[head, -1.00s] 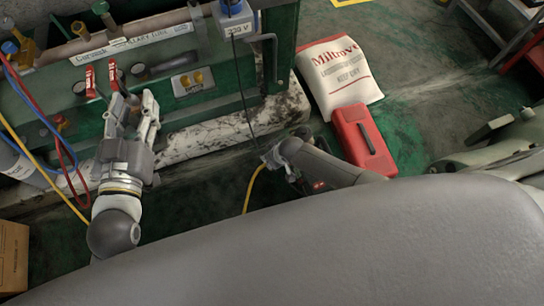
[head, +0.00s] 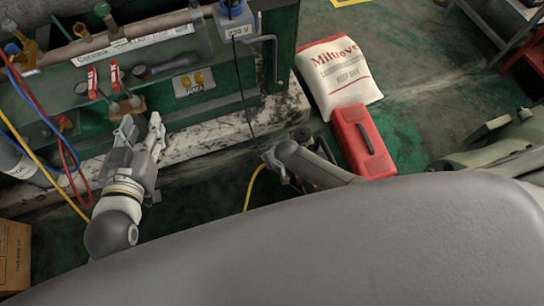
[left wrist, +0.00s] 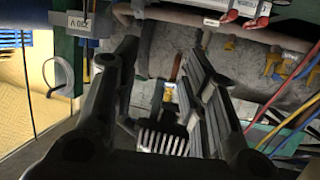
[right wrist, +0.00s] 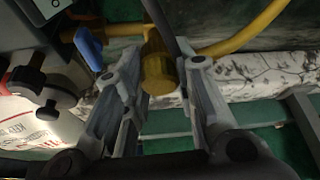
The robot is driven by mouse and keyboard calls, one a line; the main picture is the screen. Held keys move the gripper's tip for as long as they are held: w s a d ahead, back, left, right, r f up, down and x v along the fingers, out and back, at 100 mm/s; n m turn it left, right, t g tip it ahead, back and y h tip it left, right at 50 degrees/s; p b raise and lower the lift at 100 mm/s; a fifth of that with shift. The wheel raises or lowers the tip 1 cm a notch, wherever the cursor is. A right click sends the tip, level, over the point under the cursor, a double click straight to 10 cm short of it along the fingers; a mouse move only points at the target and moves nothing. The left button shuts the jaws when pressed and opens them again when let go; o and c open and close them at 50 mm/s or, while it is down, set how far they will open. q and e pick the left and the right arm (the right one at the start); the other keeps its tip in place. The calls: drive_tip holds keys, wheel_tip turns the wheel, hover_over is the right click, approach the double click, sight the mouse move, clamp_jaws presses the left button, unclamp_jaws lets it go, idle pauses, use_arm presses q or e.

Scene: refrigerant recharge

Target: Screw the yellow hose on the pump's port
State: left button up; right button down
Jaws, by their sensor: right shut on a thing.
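My right gripper (right wrist: 160,88) is shut on the yellow hose's brass-yellow end fitting (right wrist: 158,72) in the right wrist view. The yellow hose (right wrist: 245,35) curves away to the right from there; it also hangs below my right gripper (head: 272,160) in the head view (head: 254,187). A grey body with black knobs and a switch, which looks like the pump (right wrist: 18,35), is at the left of the right wrist view. I cannot tell whether the fitting touches its port. My left gripper (head: 141,128) is open and empty in front of the green bench.
A blue lever (right wrist: 88,48) is left of the fitting. Red-handled valves (head: 92,82) and pipes are on the green bench (head: 225,98). A red toolbox (head: 350,128) and a white bag (head: 340,85) lie to the right. Red and blue hoses (head: 35,100) hang at the left.

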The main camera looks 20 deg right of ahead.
use_arm(q)
drive_tip(key=shift+s+a+f+g, duration=0.15)
drive_tip(key=shift+s+f+g, duration=0.3)
drive_tip(key=shift+f, duration=0.3)
use_arm(e)
drive_tip(key=shift+s+f, duration=0.1)
drive_tip(key=shift+s, duration=0.05)
drive_tip(key=shift+a+m, duration=0.15)
drive_tip(key=shift+m, duration=0.25)
drive_tip(key=c, duration=1.1)
unclamp_jaws()
use_arm(q)
drive_tip(key=shift+f, duration=0.1)
use_arm(e)
drive_tip(key=a+v, duration=0.1)
drive_tip(key=v, duration=1.1)
drive_tip(key=shift+d, duration=0.4)
